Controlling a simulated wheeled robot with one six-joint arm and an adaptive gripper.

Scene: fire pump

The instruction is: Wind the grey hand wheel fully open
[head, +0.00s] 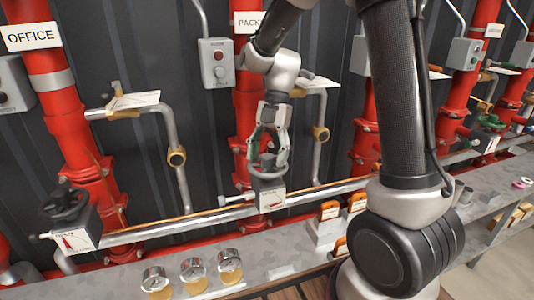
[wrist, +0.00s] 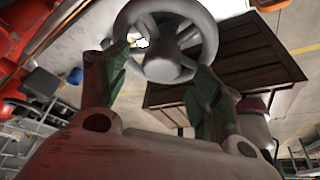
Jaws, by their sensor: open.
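The grey hand wheel (head: 267,174) sits on top of a small valve box at the middle of the pipe run, under the PACK sign. In the wrist view the wheel (wrist: 166,68) shows its rim, spokes and hub at the top centre. My gripper (head: 268,160) is right above the wheel and points down at it. Its two green-padded fingers are apart, one on each side of the hub in the wrist view (wrist: 158,72). I cannot tell whether the fingers touch the wheel. A white plate with a red pointer (head: 271,199) is on the box below the wheel.
A darker hand wheel (head: 62,204) stands at the left under the OFFICE sign (head: 31,36). A green hand wheel (head: 491,122) is far right. Three round gauges (head: 192,270) and orange-tagged blocks (head: 329,212) are on the grey bench. Red pipes rise behind.

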